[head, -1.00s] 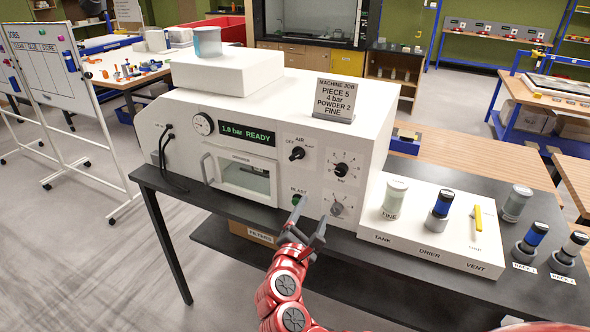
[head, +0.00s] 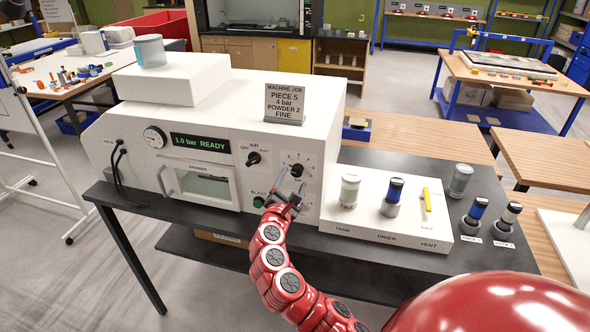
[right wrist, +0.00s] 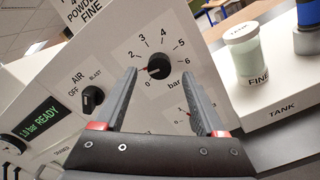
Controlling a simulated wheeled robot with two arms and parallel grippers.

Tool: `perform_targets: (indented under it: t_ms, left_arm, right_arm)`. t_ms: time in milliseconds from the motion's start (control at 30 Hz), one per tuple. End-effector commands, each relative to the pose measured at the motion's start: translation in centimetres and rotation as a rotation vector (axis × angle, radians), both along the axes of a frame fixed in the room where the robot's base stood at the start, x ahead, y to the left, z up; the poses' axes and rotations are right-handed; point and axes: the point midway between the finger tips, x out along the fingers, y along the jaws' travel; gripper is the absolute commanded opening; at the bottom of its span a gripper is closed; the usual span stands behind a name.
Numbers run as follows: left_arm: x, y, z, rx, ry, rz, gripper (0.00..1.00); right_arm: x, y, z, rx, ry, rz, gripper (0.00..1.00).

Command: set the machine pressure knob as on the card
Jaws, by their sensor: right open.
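The job card (head: 285,103) stands on top of the white machine (head: 240,110) and reads PIECE 5, 4 bar, POWDER 2, FINE. The pressure knob (head: 297,171) is black, on a 0 to 6 bar dial on the machine's front. In the right wrist view the knob (right wrist: 159,65) has its red mark pointing left, around 1. The display (head: 201,143) reads 1.0 bar READY. My right gripper (head: 291,181) is open in front of the dial. In the right wrist view its fingers (right wrist: 160,72) frame the knob, with no visible grip. My left gripper is out of view.
The AIR knob (head: 253,158) and green BLAST button (head: 258,202) are left of the gripper. A lower dial is mostly hidden behind the gripper. A white stand (head: 385,235) with a jar, a blue-topped cylinder and a yellow lever is at right.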

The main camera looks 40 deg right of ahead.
Motion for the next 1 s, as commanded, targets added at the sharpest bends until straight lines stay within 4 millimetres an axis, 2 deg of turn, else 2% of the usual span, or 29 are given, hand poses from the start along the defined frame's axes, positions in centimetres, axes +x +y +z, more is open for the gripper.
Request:
perform_targets:
  t_ms: [33, 200, 633, 1000]
  left_arm:
    - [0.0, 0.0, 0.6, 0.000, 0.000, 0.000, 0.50]
    - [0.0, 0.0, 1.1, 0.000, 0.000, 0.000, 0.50]
    - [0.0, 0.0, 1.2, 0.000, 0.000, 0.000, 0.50]
    - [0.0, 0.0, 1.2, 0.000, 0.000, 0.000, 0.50]
  right_arm:
    - [0.5, -0.7, 0.3, 0.002, 0.002, -0.003, 0.72]
    - [1.6, -2.0, 0.2, 0.000, 0.000, -0.003, 0.72]
    - [2.1, -2.4, 0.0, -0.001, -0.001, 0.002, 0.72]
    - [2.1, -2.4, 0.0, -0.001, -0.001, 0.002, 0.06]
